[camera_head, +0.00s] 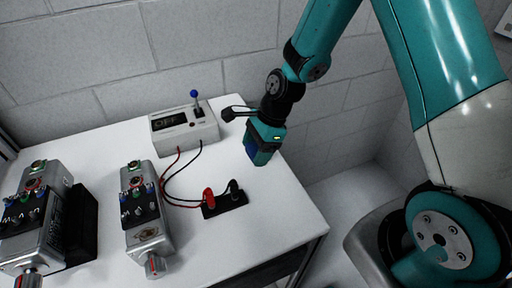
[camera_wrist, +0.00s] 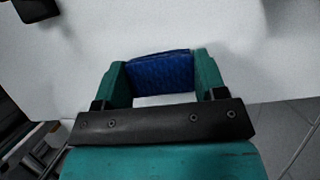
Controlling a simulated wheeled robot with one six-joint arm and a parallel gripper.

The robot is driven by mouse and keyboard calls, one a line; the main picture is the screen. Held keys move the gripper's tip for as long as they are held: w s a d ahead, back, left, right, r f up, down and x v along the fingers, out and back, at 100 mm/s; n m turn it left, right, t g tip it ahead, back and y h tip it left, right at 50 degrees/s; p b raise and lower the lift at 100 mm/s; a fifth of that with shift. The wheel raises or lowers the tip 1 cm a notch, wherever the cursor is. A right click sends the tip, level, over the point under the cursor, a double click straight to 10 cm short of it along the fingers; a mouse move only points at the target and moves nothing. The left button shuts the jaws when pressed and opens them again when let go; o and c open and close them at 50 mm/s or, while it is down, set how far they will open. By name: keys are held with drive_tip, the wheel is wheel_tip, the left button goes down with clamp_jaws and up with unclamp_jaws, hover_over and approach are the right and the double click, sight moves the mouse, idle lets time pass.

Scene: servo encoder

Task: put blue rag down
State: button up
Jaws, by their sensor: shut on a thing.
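The blue rag (camera_wrist: 161,70) sits between the two green fingers of my gripper (camera_wrist: 160,82) in the wrist view, and the fingers are shut on it. In the head view my gripper (camera_head: 262,150) points down over the right edge area of the white table (camera_head: 290,205). Only a small dark blue part of the rag (camera_head: 252,150) shows there, by the fingers. I cannot tell whether the rag touches the tabletop.
A grey box with a display and a blue-knobbed lever (camera_head: 185,128) stands left of my gripper. Red and black leads run to a black connector block (camera_head: 225,199). Two metal servo units (camera_head: 146,215) (camera_head: 38,215) stand at left. The table's right front corner is clear.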

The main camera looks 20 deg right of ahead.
drive_tip(key=shift+f, duration=0.2)
drive_tip(key=o, duration=1.3)
drive_tip(key=shift+s+f, duration=0.1)
drive_tip(key=shift+f, duration=0.05)
drive_tip(key=shift+s, duration=0.15)
drive_tip(key=shift+f, duration=0.1)
drive_tip(key=v, duration=1.2)
drive_tip(key=shift+s+a+r+n, duration=1.75)
drive_tip(key=shift+s+n, duration=1.5)
drive_tip(key=shift+n, duration=0.95)
drive_tip(key=shift+s+a+r+n, duration=1.35)
drive_tip(key=shift+s+r+n, duration=0.7)
drive_tip(key=shift+s+n, duration=1.7)
drive_tip(key=shift+s+a+r+n, duration=1.75)
drive_tip(key=shift+s+n, duration=1.05)
drive_tip(key=shift+n, duration=1.85)
